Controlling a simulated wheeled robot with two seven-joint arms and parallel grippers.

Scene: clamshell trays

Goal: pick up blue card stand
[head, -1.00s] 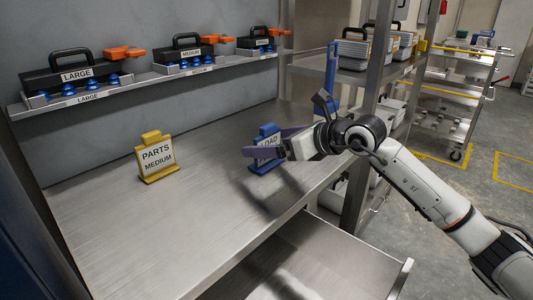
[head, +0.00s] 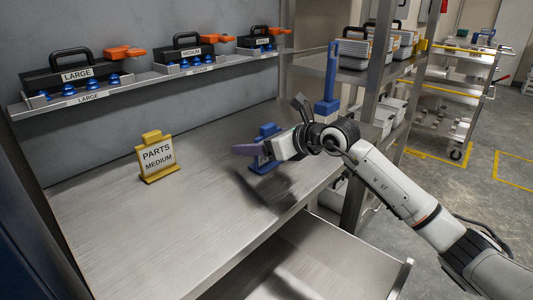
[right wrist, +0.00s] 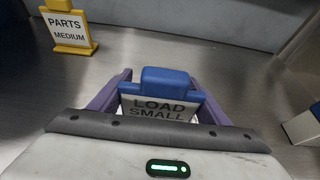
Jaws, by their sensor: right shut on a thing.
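The blue card stand (head: 267,131) stands on the metal table toward its right side, partly hidden by my right gripper in the head view. In the right wrist view the blue card stand (right wrist: 166,82) carries a white card reading LOAD SMALL. My right gripper (head: 256,149) has purple fingers, one on each side of the stand, and is shut on it. The stand looks upright; I cannot tell whether its base touches the table. My left gripper is in no view.
A yellow card stand (head: 155,158) reading PARTS MEDIUM stands to the left on the table (head: 200,185). A wall shelf (head: 150,81) holds black-handled cases. A tall blue post (head: 330,80) stands at the right by a metal rack. The table's front left is clear.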

